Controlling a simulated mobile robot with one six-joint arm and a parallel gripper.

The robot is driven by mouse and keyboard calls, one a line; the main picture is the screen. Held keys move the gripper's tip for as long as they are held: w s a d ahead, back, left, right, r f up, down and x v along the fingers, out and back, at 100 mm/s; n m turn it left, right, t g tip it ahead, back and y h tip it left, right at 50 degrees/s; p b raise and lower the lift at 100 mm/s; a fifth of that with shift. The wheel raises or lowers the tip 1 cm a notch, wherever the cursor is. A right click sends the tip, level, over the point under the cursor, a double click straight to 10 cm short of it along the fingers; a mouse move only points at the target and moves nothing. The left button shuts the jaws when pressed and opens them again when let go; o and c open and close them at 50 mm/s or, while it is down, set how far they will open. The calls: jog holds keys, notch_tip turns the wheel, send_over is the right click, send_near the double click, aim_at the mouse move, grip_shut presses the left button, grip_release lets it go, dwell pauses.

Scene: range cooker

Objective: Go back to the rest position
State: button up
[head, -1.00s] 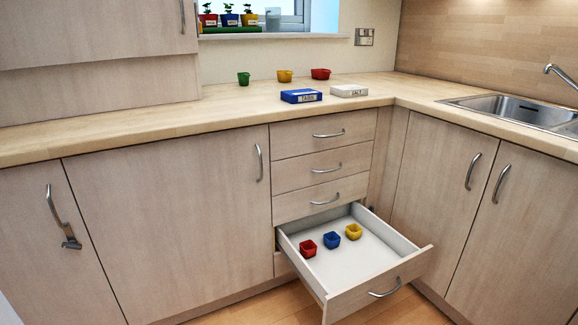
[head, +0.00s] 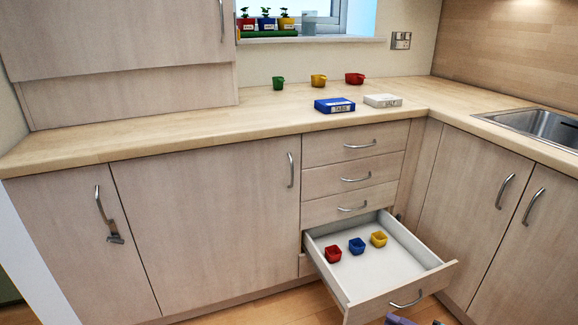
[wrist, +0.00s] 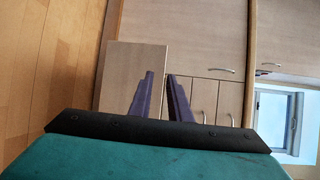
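My gripper (wrist: 161,75) shows in the wrist view as two purple fingers with a clear gap between them. Nothing is seen between the fingers. The wrist view is turned sideways, with cupboard fronts beyond the fingers. In the head view only a small purple piece of my gripper (head: 398,320) shows at the bottom edge, below the open drawer's front. The rest of my arm is out of that view.
The bottom drawer (head: 392,267) is pulled out, with a red cup (head: 333,254), a blue cup (head: 357,246) and a yellow cup (head: 378,239) inside. A blue box (head: 334,106) and a white box (head: 383,100) lie on the worktop (head: 200,118).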

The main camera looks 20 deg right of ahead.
jog(key=w+a+r+n+g+y+p, duration=0.1)
jog(key=w+a+n+g+y+p, duration=0.2)
jog(key=a, duration=0.8)
jog(key=w+a+n+g+y+p, duration=0.1)
jog(key=w+a+n+g+p, duration=0.3)
jog(key=a, duration=0.8)
jog(key=w+a+r+n+g+y+p, duration=0.15)
jog(key=a+g+p, duration=0.4)
jog(key=a, duration=0.55)
jog(key=s+a+f+n+g+h+p, duration=0.2)
jog(key=s+a+n+g+h+p, duration=0.2)
jog(key=s+a+g+h+p, duration=0.6)
jog(key=s+d+f+n+t+h, duration=0.1)
jog(key=s+d+f+h, duration=0.2)
jog(key=d, duration=0.3)
jog(key=shift+s+f+t, duration=0.2)
jog(key=shift+s+t, duration=0.15)
jog(key=shift+s, duration=0.1)
